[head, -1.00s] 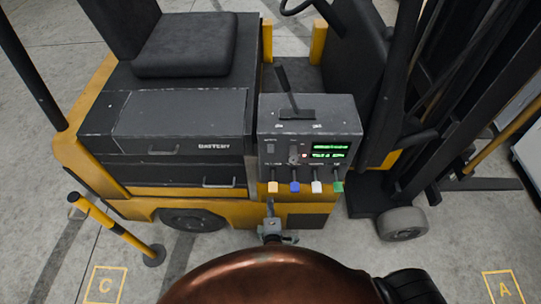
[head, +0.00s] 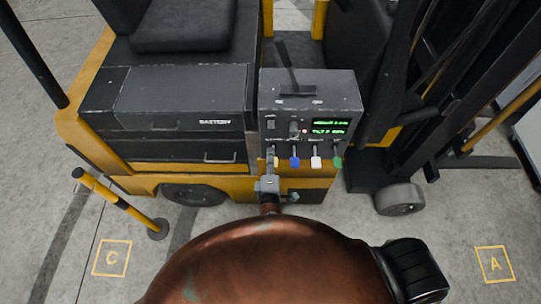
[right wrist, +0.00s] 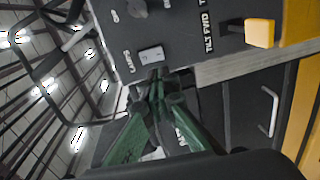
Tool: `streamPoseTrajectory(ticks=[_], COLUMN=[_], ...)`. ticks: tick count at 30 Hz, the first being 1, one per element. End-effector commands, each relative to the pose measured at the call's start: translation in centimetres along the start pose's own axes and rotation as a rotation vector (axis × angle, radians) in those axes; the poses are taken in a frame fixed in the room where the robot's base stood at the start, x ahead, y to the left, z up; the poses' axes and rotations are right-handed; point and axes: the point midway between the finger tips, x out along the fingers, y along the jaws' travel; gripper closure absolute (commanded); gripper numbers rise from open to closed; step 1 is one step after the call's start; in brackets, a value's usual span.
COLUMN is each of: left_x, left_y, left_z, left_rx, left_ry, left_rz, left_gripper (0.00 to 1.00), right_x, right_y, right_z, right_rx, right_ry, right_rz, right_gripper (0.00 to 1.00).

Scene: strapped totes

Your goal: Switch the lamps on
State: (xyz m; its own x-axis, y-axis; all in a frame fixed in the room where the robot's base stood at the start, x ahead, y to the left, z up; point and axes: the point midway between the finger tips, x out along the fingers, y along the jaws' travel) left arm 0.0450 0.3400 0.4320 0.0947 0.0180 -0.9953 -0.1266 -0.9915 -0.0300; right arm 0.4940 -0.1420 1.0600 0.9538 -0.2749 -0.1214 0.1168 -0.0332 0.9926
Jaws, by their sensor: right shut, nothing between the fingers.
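The lamps switch is a small pale rocker (right wrist: 151,55) beside the printed word LAMPS on the dark control panel (right wrist: 190,30) in the right wrist view. In the head view the switch (head: 271,124) is at the left of the grey control box (head: 310,95). My right gripper (right wrist: 156,76) is shut and empty, with its green fingertips just below the rocker in the right wrist view. I cannot tell whether they touch it. In the head view the right gripper (head: 271,152) is in front of the box's lower left. My left gripper is not in view.
Coloured levers, including a blue one (head: 294,162) and a white one (head: 316,162), line the box's lower edge. A green display (head: 330,127) is at its right. The battery drawer (head: 180,97) is left of the box. A yellow-black post (head: 120,203) stands on the floor.

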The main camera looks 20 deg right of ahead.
Motion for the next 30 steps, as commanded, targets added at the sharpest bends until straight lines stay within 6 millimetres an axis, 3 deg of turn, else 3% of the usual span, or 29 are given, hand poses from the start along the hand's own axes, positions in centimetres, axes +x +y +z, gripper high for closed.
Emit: streamPoseTrajectory(ticks=[9, 15, 30], left_x=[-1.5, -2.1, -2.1], left_y=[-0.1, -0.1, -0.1], left_z=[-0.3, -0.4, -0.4], left_rx=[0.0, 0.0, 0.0], left_ry=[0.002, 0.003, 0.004], left_rz=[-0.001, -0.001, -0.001], left_gripper=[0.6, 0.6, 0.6], right_x=[6.6, 9.1, 9.9], right_y=[0.3, 0.2, 0.0], right_z=[0.0, 0.0, 0.0], right_rx=[-0.003, -0.002, 0.0], right_ry=[0.0, 0.001, 0.001], right_rz=[0.002, 0.001, 0.0], right_gripper=[1.0, 1.0, 1.0])
